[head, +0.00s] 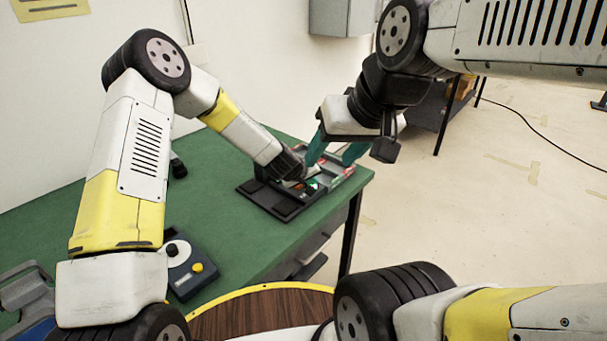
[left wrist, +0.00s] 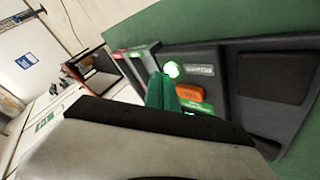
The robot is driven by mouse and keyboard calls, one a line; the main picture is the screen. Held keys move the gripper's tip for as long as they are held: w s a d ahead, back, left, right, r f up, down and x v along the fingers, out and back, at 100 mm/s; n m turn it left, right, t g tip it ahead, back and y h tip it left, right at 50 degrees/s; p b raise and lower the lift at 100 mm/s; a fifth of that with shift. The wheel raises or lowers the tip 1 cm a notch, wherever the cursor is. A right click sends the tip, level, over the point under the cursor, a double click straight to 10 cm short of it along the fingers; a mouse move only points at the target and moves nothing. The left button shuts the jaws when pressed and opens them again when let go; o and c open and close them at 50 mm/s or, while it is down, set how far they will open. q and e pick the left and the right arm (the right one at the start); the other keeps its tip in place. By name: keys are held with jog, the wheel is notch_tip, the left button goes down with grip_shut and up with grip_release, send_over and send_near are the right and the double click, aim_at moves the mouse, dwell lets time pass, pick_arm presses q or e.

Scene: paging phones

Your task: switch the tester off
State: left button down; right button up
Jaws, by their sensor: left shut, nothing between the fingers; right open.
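The tester, a black console (head: 283,202) with dark pads, lies on the green table. In the left wrist view the console (left wrist: 265,85) shows a lit green lamp (left wrist: 171,69) and an orange switch (left wrist: 189,93). A label by the lamp is too blurred to read. My left gripper (head: 311,183) is at the console; its teal fingers (left wrist: 162,90) are shut and empty, beside the orange switch. I cannot tell whether they touch it. My right gripper (head: 335,157) is open and empty above the far end of the console.
A tray (head: 348,172) with red and pale items stands behind the console. A blue box (head: 190,268) with a white dial and yellow button sits on the near part of the green table (head: 232,235). A round wooden top (head: 260,312) is in front.

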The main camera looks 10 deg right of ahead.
pick_arm(q)
jog(key=shift+f, duration=0.35)
jog(key=shift+r, duration=0.55)
jog(key=shift+r, duration=2.95)
